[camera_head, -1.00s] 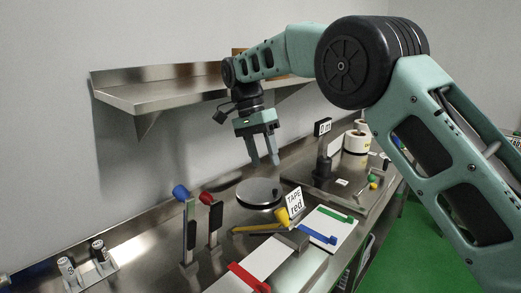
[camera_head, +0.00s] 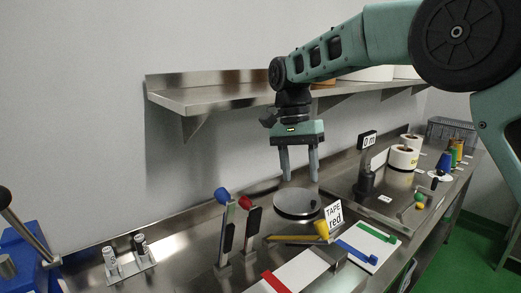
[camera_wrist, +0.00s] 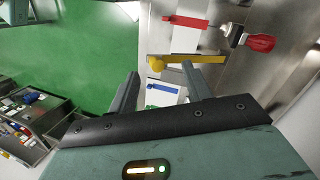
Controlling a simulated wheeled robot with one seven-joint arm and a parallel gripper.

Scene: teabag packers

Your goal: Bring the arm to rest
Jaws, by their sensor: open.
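My gripper (camera_head: 299,163) hangs from my arm in the head view, fingers pointing down and spread apart with nothing between them. It is above the steel bench, just over a round silver plate (camera_head: 298,203). In the wrist view my gripper (camera_wrist: 162,84) is also open and empty. Beyond its fingers the wrist view shows a yellow-ended tool (camera_wrist: 172,60), a blue strip (camera_wrist: 162,88) and a red strip (camera_wrist: 185,22).
A steel shelf (camera_head: 225,97) is on the wall behind my gripper. Upright tools with a blue knob (camera_head: 222,195) and a red knob (camera_head: 245,203), a "TAPE red" sign (camera_head: 334,215) and a "0 m" display (camera_head: 367,140) stand on the bench. Green floor (camera_head: 478,240) lies at right.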

